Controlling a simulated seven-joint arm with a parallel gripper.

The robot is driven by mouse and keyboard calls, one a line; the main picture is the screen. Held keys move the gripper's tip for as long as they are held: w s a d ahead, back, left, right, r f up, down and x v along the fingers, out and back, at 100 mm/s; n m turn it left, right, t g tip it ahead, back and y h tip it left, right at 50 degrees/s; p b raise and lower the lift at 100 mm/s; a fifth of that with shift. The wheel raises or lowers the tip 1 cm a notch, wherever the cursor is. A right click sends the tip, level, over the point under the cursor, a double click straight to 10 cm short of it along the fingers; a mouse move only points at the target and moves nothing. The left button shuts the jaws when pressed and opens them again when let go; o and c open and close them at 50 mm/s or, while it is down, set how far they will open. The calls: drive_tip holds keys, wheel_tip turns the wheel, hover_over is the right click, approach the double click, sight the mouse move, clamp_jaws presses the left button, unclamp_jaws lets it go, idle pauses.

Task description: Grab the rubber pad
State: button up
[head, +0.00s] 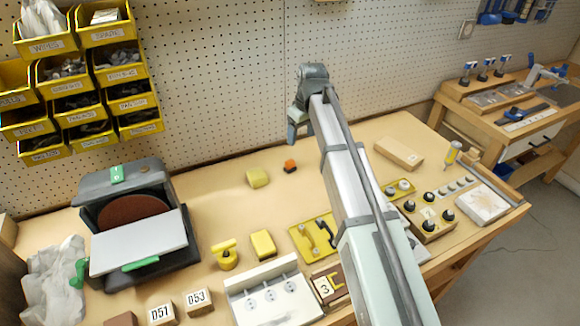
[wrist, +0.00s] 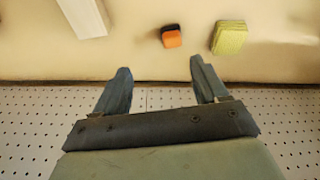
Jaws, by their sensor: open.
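A small orange-and-black block (head: 290,166) lies on the bench near the pegboard wall. A yellow-green spongy block (head: 257,177) lies just left of it. I cannot tell for sure which is the rubber pad. In the wrist view the orange-and-black block (wrist: 172,36) is above and slightly right of the fingertips' midpoint, and the yellow-green block (wrist: 230,38) is further right. My gripper (head: 292,134) hangs above the back of the bench, apart from both blocks. In the wrist view my gripper (wrist: 160,68) is open, with nothing between its fingers.
A wooden block (head: 399,153) lies to the right; it also shows in the wrist view (wrist: 82,16). A disc sander (head: 135,225) stands at left below yellow bins (head: 75,80). A yellow block (head: 263,244) and yellow tray (head: 313,238) are nearer the front. The pegboard (head: 220,80) rises behind.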

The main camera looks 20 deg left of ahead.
sight(290, 161)
drive_tip(key=a+f, duration=0.1)
drive_tip(key=f, duration=0.2)
drive_tip(key=a+f, duration=0.1)
drive_tip(key=f, duration=0.1)
drive_tip(key=s+a+f, duration=0.1)
drive_tip(key=f, duration=0.2)
drive_tip(key=shift+f, duration=0.3)
drive_tip(key=shift+w+a+f, duration=0.15)
drive_tip(key=shift+f, duration=0.7)
drive_tip(key=shift+w+a+f, duration=0.15)
drive_tip(key=shift+w+f, duration=0.05)
drive_tip(key=shift+f, duration=0.65)
drive_tip(key=shift+w+a+f, duration=0.15)
drive_tip(key=shift+f, duration=0.7)
drive_tip(key=shift+c, duration=0.2)
drive_tip(key=c, duration=1.1)
